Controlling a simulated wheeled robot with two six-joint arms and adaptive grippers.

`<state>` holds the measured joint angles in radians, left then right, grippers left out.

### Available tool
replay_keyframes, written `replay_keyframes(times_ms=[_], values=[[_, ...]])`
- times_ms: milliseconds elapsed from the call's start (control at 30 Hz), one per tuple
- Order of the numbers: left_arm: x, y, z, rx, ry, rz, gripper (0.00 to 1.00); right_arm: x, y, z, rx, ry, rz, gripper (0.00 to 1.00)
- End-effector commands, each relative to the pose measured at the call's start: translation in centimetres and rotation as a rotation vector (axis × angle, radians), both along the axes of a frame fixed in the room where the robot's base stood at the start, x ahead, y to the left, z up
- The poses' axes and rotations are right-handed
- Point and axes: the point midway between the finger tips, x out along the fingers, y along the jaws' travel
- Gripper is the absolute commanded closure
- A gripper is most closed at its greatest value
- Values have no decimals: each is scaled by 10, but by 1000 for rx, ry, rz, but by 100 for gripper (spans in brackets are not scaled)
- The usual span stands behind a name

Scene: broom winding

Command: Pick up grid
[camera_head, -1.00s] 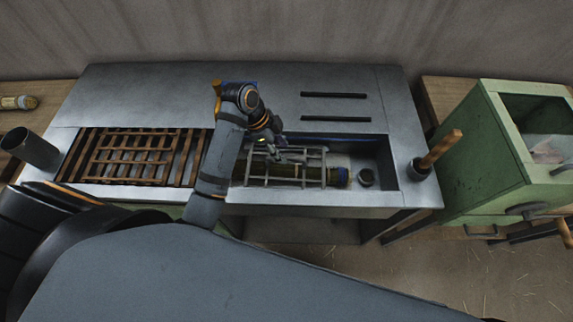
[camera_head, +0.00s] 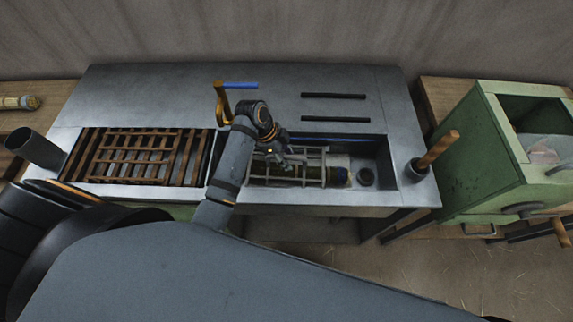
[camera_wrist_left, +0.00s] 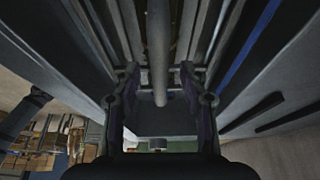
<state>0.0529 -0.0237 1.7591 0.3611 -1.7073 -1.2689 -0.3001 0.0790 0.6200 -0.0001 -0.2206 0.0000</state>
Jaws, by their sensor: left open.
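A grey metal grid (camera_head: 316,168) lies in the right basin of the metal bench, over a bundle with a blue band near its right end. My left gripper (camera_head: 283,158) is open and low over the left part of this grid, and the arm hides that part. In the left wrist view a grey bar (camera_wrist_left: 158,45) runs between the two open fingers (camera_wrist_left: 162,98). I cannot tell whether they touch it. A rust-brown grid (camera_head: 135,152) lies in the left basin, clear of the gripper. My right gripper is not in view.
An orange lever (camera_head: 220,103) with a blue bar stands behind my arm. A wooden handle (camera_head: 438,149) sits in a holder at the right, near a green machine (camera_head: 500,150). A dark tube (camera_head: 36,148) stands at the left.

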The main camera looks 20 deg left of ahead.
Motion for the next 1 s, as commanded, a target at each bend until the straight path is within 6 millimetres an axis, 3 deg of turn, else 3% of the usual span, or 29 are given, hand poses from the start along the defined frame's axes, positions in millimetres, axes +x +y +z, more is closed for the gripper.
replay_keyframes(times_ms=[367,700,1000], values=[[0,0,-2,1,0,0,57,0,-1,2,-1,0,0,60],[0,0,-2,0,0,0,100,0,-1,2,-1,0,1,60],[0,0,-2,0,1,0,100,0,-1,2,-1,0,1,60]])
